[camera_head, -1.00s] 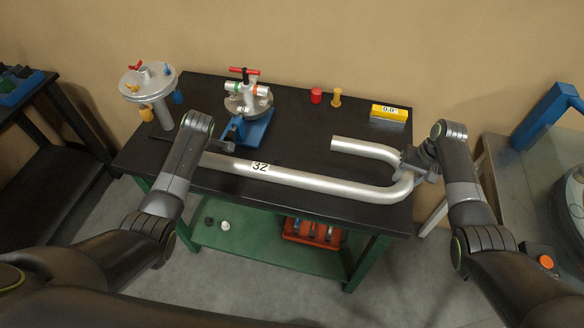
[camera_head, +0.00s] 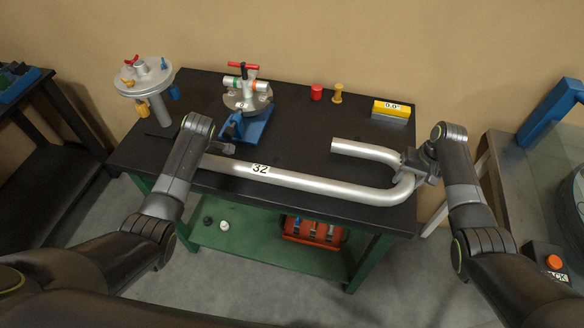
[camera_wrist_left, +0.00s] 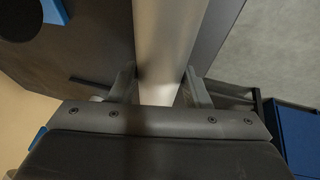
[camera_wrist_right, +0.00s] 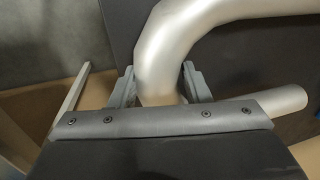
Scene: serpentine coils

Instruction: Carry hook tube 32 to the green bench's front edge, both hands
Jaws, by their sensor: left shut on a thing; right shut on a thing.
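Hook tube 32 (camera_head: 300,180) is a silver tube with a long straight run and a U-bend at its right end. It lies along the front part of the green bench's black top (camera_head: 290,143); I cannot tell whether it touches the top. My left gripper (camera_wrist_left: 160,88) is shut on the straight run near its left end, mostly hidden behind the arm in the head view. My right gripper (camera_head: 412,166) is shut on the bend; the right wrist view shows its fingers (camera_wrist_right: 160,85) on both sides of the tube.
A blue-based clamp device (camera_head: 247,105) stands behind the tube. A grey flanged vessel (camera_head: 150,85) is at the back left. A grey table (camera_head: 520,165) is at the right.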

